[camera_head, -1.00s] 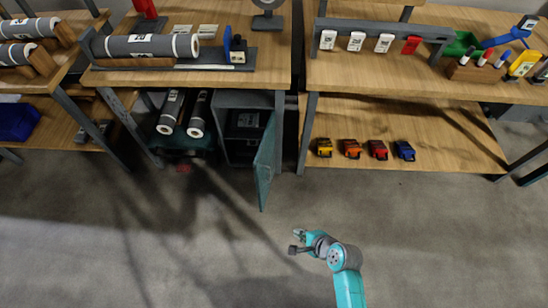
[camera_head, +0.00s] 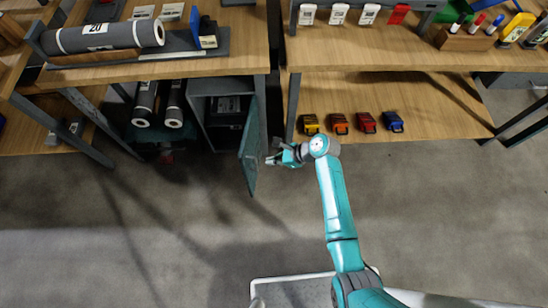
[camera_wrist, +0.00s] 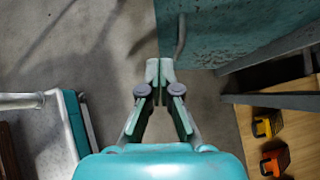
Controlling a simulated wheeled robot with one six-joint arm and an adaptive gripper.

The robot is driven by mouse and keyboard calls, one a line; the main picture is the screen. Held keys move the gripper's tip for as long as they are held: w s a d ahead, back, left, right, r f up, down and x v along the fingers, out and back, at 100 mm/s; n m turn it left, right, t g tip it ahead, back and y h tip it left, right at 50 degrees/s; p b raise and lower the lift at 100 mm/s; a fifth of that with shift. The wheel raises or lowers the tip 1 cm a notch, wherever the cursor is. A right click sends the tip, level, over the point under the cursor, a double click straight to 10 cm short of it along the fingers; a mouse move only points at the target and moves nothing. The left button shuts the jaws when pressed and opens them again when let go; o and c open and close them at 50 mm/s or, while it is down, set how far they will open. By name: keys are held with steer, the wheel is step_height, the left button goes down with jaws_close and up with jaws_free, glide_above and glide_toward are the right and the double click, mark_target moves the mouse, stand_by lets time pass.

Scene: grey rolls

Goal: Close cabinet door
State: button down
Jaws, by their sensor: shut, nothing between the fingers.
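The grey cabinet (camera_head: 220,86) stands under the left workbench, and dark items show inside it. Its teal door (camera_head: 250,150) stands open, swung out from the right side of the opening. My gripper (camera_head: 269,160) is just right of the door, beside its outer face. In the wrist view, the gripper (camera_wrist: 160,70) has its fingertips together and empty. The door (camera_wrist: 235,30) fills the upper right there, with a bar handle (camera_wrist: 181,38) just beyond and right of the fingertips. I cannot tell whether the fingers touch the door.
The left bench (camera_head: 200,62) overhangs the cabinet. Dark rolls (camera_head: 174,105) lie to the cabinet's left. The right bench's lower shelf (camera_head: 410,100) holds several small toy vehicles (camera_head: 338,124), close to my arm's right. The grey floor (camera_head: 150,225) before the cabinet is clear.

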mark_target(244, 164)
steer(key=x, duration=0.5)
steer(key=a+r+x, duration=0.1)
steer(key=x, duration=0.2)
steer(key=shift+w+a, duration=0.1)
steer(key=shift+a, duration=0.05)
steer(key=shift+w+a, duration=0.2)
steer(key=shift+a, duration=0.5)
steer(key=shift+a, duration=0.1)
